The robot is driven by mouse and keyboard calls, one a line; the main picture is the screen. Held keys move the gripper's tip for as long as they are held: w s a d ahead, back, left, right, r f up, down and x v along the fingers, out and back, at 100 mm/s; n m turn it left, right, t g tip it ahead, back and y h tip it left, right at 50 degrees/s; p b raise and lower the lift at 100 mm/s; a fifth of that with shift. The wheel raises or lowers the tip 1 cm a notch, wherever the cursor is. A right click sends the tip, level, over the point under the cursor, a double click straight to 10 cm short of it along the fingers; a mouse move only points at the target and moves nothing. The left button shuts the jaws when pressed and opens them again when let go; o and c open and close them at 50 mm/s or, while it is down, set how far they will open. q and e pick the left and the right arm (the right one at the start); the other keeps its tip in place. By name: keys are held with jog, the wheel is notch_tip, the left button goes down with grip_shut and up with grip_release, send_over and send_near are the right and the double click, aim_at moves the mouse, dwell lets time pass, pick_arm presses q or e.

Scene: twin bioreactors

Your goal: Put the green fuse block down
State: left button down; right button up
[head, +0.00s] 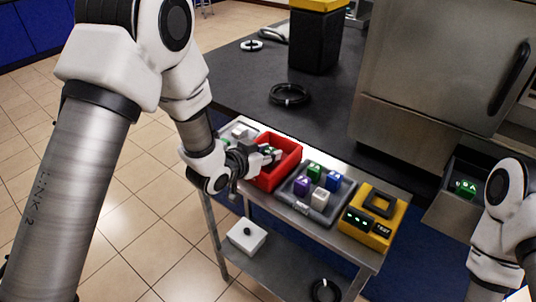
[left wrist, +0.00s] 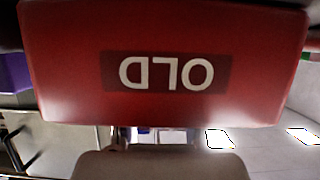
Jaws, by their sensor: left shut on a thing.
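My left gripper (head: 268,154) is at the red bin (head: 289,170), with its fingertips over the bin's left part. It is shut on a small block with a bit of green showing, which I take for the green fuse block (head: 267,149); the fingers hide most of it. I cannot tell whether the block touches the bin's floor. In the left wrist view a red wall marked OLD (left wrist: 165,108), upside down, fills the upper part, and the held block is not clear. My right gripper is not in view; only part of the right arm shows.
Right of the bin, a grey tray (head: 309,211) holds green, blue, purple and white blocks. A yellow tester (head: 367,229) stands beyond it. Another green block (head: 466,188) sits in a recess at right. A grey tray (head: 229,130) lies behind the gripper. A white box (head: 247,237) is on the lower shelf.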

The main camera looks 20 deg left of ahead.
pick_arm(q)
jog(key=shift+f, duration=0.15)
jog(key=shift+s+f, duration=0.1)
jog(key=c, duration=0.9)
grip_release()
jog(key=shift+o, duration=0.2)
